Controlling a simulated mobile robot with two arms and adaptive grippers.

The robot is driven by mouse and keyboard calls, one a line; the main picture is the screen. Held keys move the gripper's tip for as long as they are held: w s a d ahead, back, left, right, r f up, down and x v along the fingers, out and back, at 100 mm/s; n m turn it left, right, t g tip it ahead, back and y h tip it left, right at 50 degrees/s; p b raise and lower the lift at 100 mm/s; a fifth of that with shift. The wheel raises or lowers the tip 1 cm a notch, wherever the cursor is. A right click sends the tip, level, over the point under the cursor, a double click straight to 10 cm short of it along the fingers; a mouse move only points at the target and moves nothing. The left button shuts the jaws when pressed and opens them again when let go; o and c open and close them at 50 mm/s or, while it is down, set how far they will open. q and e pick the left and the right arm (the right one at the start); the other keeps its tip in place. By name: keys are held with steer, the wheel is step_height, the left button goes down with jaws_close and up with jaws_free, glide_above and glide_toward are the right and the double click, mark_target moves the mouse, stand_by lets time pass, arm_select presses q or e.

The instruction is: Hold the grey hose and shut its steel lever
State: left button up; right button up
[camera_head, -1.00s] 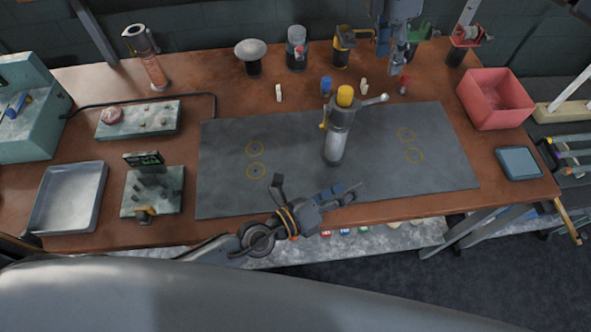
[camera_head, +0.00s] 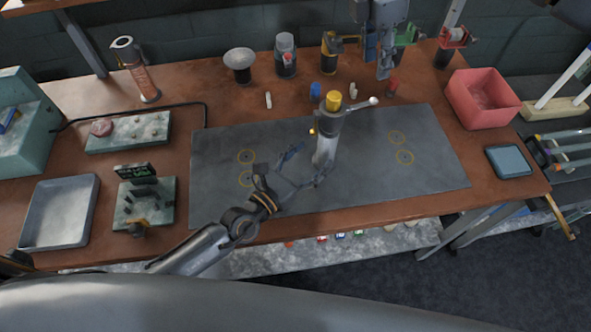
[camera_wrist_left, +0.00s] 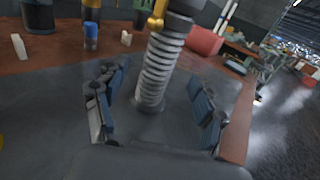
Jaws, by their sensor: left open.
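The grey hose (camera_head: 324,152) stands upright on the dark mat, with a dark collar and yellow cap on top. In the left wrist view the ribbed hose (camera_wrist_left: 160,72) rises between the fingers. Its steel lever (camera_head: 360,105) sticks out to the right from the collar and ends in a pale knob. A small yellow part (camera_wrist_left: 156,20) sits on the collar's other side. My left gripper (camera_head: 308,165) is open, its fingers either side of the hose, with gaps showing. My right gripper (camera_head: 386,66) hangs at the back, beyond the lever; its finger opening is unclear.
The dark mat (camera_head: 440,150) is otherwise clear, with yellow ring marks. Small blue (camera_head: 315,91) and red (camera_head: 393,86) pieces stand behind it. A pink bin (camera_head: 484,112) is at right, a metal tray (camera_head: 60,236) at left. Bottles and clamps line the back.

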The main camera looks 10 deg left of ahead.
mark_target(322, 148)
arm_select(q)
steer(key=x, duration=0.6)
steer(key=shift+w+d, duration=0.2)
steer(key=shift+w, duration=0.05)
jaws_close()
arm_select(e)
steer(key=shift+c, duration=0.2)
steer(key=shift+a, duration=0.1)
steer(key=c, duration=0.4)
steer(key=shift+s+a+r, duration=0.15)
steer(key=shift+a, duration=0.05)
steer(key=c, duration=0.3)
steer(key=shift+s+a+r+g+y, duration=0.3)
steer(key=shift+a+r+y, duration=0.2)
steer(key=shift+a+y, duration=0.15)
jaws_close()
steer(key=shift+s+a+r+m+y, duration=0.2)
steer(key=shift+a+r+m+y, duration=0.2)
steer(key=shift+r+y, duration=0.2)
steer(key=shift+g, duration=0.3)
